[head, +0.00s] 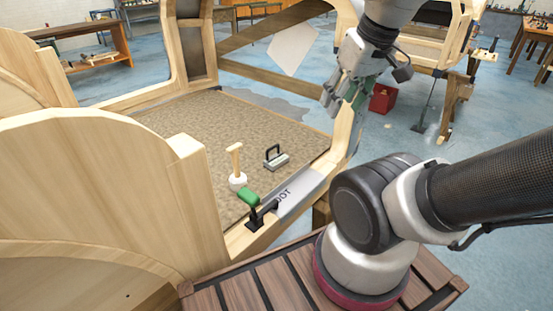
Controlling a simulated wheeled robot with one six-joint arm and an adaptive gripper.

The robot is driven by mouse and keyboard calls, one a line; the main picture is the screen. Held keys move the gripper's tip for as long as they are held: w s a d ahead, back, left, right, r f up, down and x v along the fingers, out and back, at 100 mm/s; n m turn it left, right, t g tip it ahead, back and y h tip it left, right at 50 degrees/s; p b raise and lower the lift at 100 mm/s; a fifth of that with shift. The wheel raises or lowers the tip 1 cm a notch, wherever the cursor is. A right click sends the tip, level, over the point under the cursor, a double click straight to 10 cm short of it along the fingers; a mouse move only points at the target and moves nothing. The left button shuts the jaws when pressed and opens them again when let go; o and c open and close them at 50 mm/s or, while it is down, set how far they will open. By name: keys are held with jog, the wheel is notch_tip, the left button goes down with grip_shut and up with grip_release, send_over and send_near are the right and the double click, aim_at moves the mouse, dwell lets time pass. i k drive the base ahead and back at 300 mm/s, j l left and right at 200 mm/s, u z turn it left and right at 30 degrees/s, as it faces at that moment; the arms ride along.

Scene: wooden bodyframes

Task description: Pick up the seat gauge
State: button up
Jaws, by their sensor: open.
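A small grey block with a black loop handle (276,158) lies on the tan carpeted floor of the wooden bodyframe, near its front sill. It looks like the seat gauge, but I cannot read any mark on it. My gripper (338,100) is open and hangs above and to the right of it, near the right post of the frame, clearly apart from it. Nothing shows between my fingers.
A white mallet with a wooden handle (237,180) stands left of the block. A green-handled clamp (249,198) and a lettered metal sill plate (300,194) are at the front edge. Wooden posts bound the opening. The carpet (180,125) behind is clear.

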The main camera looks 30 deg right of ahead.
aim_at(272, 164)
jog(key=l+u, duration=0.15)
jog(key=l, duration=0.2)
jog(key=k+l+u, duration=0.15)
jog(key=l, duration=0.2)
jog(key=k+l+u, duration=0.1)
jog(key=l, duration=0.2)
jog(key=l+u, duration=0.35)
jog(key=l, duration=0.4)
jog(key=i, duration=0.05)
